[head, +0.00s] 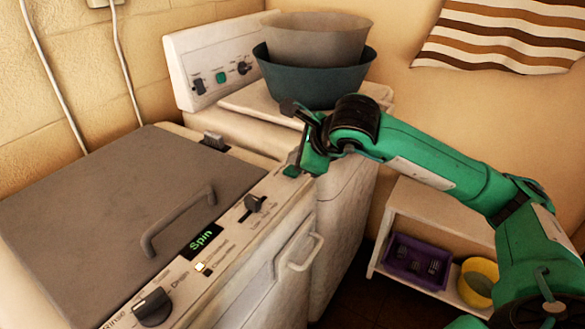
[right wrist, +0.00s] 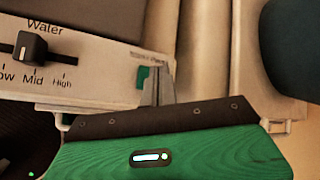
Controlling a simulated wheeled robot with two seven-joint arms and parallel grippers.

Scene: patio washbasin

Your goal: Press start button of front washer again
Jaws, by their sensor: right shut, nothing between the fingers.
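The front washer (head: 245,255) is white with a grey lid and a slanted control panel. Its display (head: 202,238) reads "Spin" in green letters. A green button (head: 291,171) sits at the panel's far right end; it also shows in the right wrist view (right wrist: 144,76), partly hidden. My right gripper (head: 300,158) is shut and empty, with its tip right by this button. Whether the tip touches the button I cannot tell. My left gripper is out of view.
A second washer (head: 205,62) stands behind, with a grey tub (head: 315,42) inside a teal basin (head: 318,80) on top. A low white shelf (head: 425,215) at right holds a purple crate (head: 400,272) and a yellow pot (head: 470,270). The panel's Water knob (head: 254,203) is left of my gripper.

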